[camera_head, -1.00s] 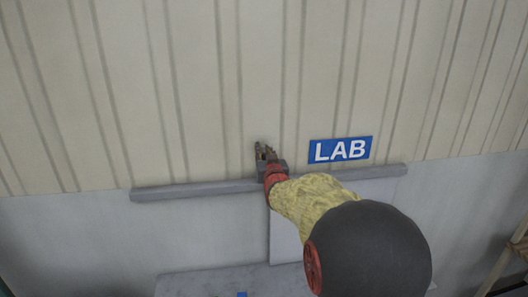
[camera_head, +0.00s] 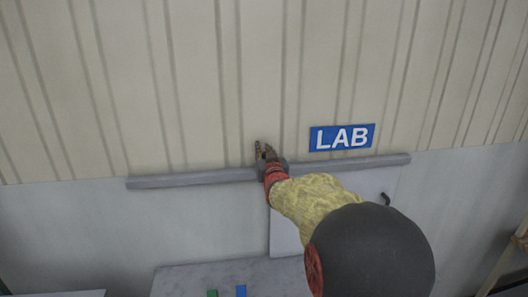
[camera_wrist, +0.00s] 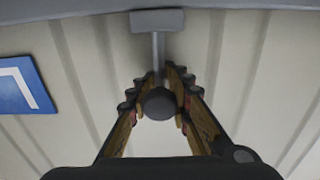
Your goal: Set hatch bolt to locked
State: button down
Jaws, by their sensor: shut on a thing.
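In the wrist view a dark round knob (camera_wrist: 160,103) sits on a thin grey stem (camera_wrist: 158,55) that runs to a grey block (camera_wrist: 157,20). This looks like the hatch bolt, but I cannot tell its set position. My gripper (camera_wrist: 157,88) has its two ridged fingers closed in on either side of the knob and stem. In the head view my gripper (camera_head: 265,150) is at the grey rail, and the knob is hidden there. A pale panel (camera_head: 340,185), perhaps the hatch, is under the rail, partly behind my arm, with a dark hooked handle (camera_head: 386,198).
A blue LAB sign (camera_head: 342,137) is on the ribbed wall just right of my gripper. A grey rail (camera_head: 190,180) runs across the wall. Below is a grey surface (camera_head: 185,282) with a green item (camera_head: 212,293) and a blue item (camera_head: 240,291). A wooden frame (camera_head: 515,262) stands far right.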

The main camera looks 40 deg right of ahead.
jog(key=shift+f+b, duration=1.05)
jog(key=shift+f, duration=0.4)
jog(key=c, duration=1.8)
grip_release()
jog(key=shift+o, duration=0.4)
jog(key=shift+s+a+r, duration=0.1)
jog(key=shift+s+a, duration=0.15)
jog(key=shift+s, duration=0.2)
jog(key=v, duration=1.1)
